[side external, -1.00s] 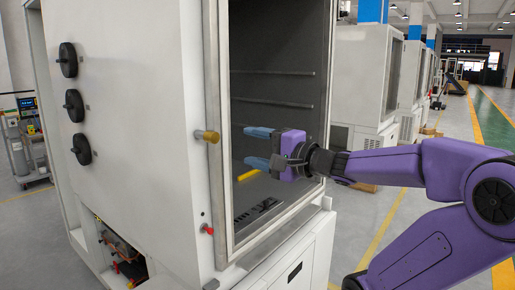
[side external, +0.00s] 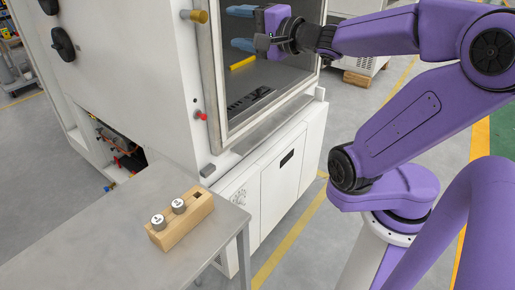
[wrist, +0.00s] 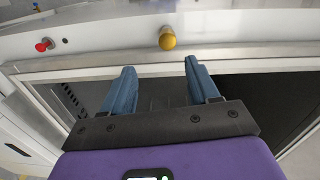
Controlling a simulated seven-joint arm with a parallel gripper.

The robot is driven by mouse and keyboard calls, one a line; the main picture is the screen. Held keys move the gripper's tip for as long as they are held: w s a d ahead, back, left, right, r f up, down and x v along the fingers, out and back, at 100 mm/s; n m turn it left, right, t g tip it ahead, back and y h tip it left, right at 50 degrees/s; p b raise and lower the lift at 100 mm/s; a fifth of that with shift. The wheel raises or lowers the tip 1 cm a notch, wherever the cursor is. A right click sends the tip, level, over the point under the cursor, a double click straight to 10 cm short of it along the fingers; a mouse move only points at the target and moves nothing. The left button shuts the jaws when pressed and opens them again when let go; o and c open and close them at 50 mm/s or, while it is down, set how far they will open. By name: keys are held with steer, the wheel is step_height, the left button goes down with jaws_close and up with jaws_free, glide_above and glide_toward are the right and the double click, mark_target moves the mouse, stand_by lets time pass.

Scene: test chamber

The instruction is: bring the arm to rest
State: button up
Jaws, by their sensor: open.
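My gripper (side external: 236,27) is open and empty, at the top of the side view. Its two blue fingers point left and show against the dark opening of the white test chamber (side external: 203,95). In the wrist view my gripper (wrist: 159,67) shows both fingers apart with nothing between them. The chamber's frame lies beyond the fingertips there. I cannot tell exactly how deep the fingers are inside the opening.
A yellow knob (side external: 194,16) and a red knob (side external: 201,116) stick out from the chamber. A yellow bar (side external: 243,62) lies inside. A wooden block (side external: 186,228) holding two marked round-topped pieces stands on a grey table (side external: 100,240) at front left.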

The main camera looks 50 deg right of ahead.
steer(key=a+f+n+g+y, duration=0.2)
steer(key=a+f+n+g, duration=0.2)
steer(key=f+n+g, duration=0.75)
steer(key=s+f+n+g, duration=0.3)
steer(key=s+f+n, duration=0.2)
steer(key=s+n, duration=0.4)
steer(key=s+d+f+n+g+h, duration=0.1)
steer(key=s+f+n+g, duration=0.2)
steer(key=s+n, duration=0.6)
steer(key=s+f, duration=0.2)
steer(key=s, duration=0.4)
steer(key=shift+d+f+h, duration=0.15)
steer(key=shift+f+h, duration=0.1)
steer(key=shift+h, duration=0.05)
steer(key=shift+c, duration=0.4)
